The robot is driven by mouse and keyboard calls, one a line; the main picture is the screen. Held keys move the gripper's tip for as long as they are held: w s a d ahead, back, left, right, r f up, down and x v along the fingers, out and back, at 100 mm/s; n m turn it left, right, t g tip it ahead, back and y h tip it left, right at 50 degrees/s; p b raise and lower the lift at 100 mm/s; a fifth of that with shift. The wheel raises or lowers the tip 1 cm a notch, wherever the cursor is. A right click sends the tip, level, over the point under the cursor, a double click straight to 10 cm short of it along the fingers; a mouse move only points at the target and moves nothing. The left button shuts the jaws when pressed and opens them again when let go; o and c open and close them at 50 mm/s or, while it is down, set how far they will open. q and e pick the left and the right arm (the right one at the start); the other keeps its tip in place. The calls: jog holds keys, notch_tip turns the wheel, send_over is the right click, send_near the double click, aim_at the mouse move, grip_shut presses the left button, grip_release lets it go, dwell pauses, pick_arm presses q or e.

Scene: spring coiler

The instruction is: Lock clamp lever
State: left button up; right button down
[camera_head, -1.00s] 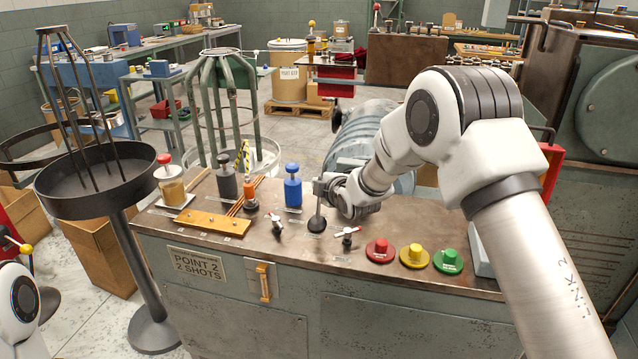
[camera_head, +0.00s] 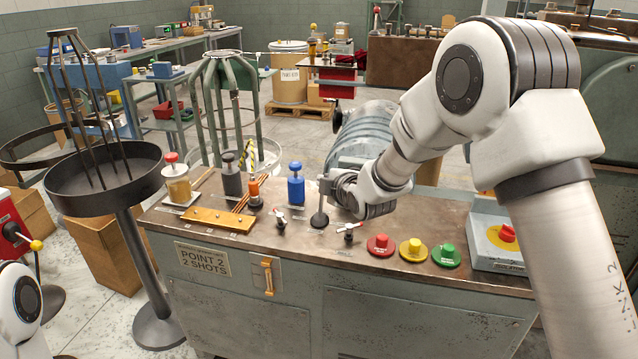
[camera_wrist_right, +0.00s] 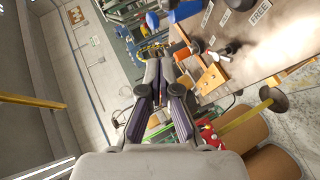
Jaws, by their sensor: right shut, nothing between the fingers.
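An upright grey lever (camera_head: 322,205) on a round black base stands at the middle of the bench top; I take it for the clamp lever, though I read no label on it in the head view. My right gripper (camera_head: 326,186) is at the lever's upper end; whether it touches the lever I cannot tell. In the right wrist view the fingers (camera_wrist_right: 166,75) are together with nothing between them. That view shows a "FREE" label (camera_wrist_right: 260,11) on the bench top. Of my left arm only a white link shows at the lower left; its gripper is out of view.
Blue (camera_head: 296,187) and dark (camera_head: 232,178) bottles and an orange bar (camera_head: 217,221) are to the left. Red (camera_head: 380,245), yellow (camera_head: 412,250) and green (camera_head: 446,255) buttons line the right front.

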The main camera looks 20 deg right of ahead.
jog(key=s+f+m+g+p, duration=0.3)
jog(key=s+f+m+g, duration=0.35)
jog(key=s+f, duration=1.35)
jog(key=s+f+m+g+p, duration=0.1)
jog(key=s+f+m+g, duration=0.2)
jog(key=s, duration=0.9)
jog(key=s+f+m+g, duration=0.4)
jog(key=s+f+m, duration=0.2)
jog(key=s+f, duration=0.3)
jog(key=s, duration=0.4)
jog(key=shift+s+d+f+m+h+p, duration=0.2)
jog(key=shift+s+f+m+h+p, duration=0.05)
jog(key=shift+f+m+h+p, duration=0.15)
